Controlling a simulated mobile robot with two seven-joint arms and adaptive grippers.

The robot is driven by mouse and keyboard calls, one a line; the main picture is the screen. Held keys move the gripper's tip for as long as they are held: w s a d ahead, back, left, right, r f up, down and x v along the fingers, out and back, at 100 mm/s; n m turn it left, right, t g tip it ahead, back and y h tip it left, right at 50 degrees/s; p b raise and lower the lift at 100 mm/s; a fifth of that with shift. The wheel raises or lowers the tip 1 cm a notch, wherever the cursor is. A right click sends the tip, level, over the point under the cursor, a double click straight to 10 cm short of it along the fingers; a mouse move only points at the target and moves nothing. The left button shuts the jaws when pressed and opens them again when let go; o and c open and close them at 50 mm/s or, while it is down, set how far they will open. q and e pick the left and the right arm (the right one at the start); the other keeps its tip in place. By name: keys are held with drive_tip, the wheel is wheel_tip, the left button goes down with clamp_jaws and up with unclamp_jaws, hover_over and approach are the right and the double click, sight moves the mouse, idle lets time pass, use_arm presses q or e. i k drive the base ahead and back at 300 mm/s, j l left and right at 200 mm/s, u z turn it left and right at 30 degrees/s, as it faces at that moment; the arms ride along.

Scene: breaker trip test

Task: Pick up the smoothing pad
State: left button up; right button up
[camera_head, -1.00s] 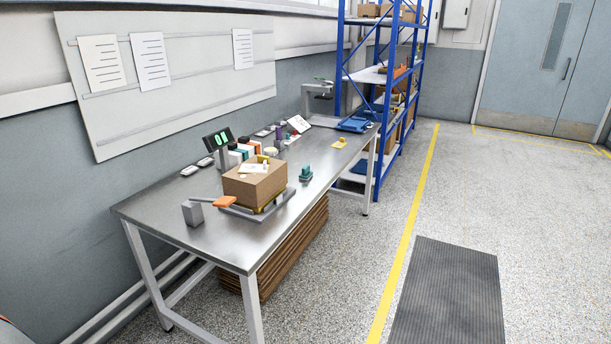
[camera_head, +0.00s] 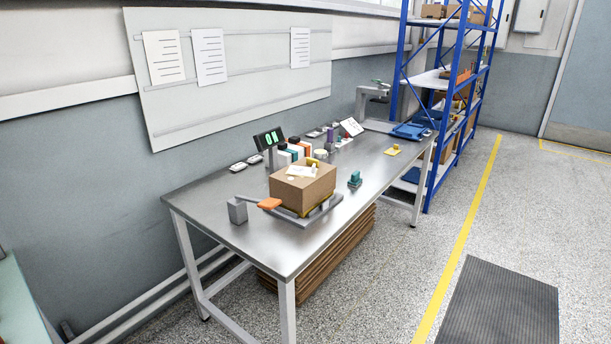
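A small teal block with a raised grip (camera_head: 355,179) stands on the steel workbench (camera_head: 205,207), just right of a cardboard box. It looks most like the smoothing pad, but it is too small to be sure. A small yellow piece (camera_head: 392,150) lies farther back on the bench, near the right edge. The cardboard box (camera_head: 310,196) sits on a grey platform and has a pale sheet and small pieces on top. Neither of my grippers shows in the head view.
A digital display (camera_head: 268,139), bottles and small parts stand behind the box. An orange-ended handle (camera_head: 269,203) sticks out at the platform's left. A blue tray (camera_head: 410,131) lies at the far end by the blue shelving (camera_head: 402,75). The floor right of the bench is open.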

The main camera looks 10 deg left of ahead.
sight(355, 181)
drive_tip(key=i+l+u, duration=0.65)
drive_tip(key=i+l, duration=0.15)
drive_tip(key=l, duration=0.2)
drive_tip(key=i+l+u, duration=0.1)
drive_tip(key=l, duration=0.3)
drive_tip(key=i+l+u, duration=0.1)
drive_tip(key=i+l, duration=0.3)
drive_tip(key=l, duration=0.35)
drive_tip(key=i+l+u, duration=0.1)
drive_tip(key=l, duration=0.3)
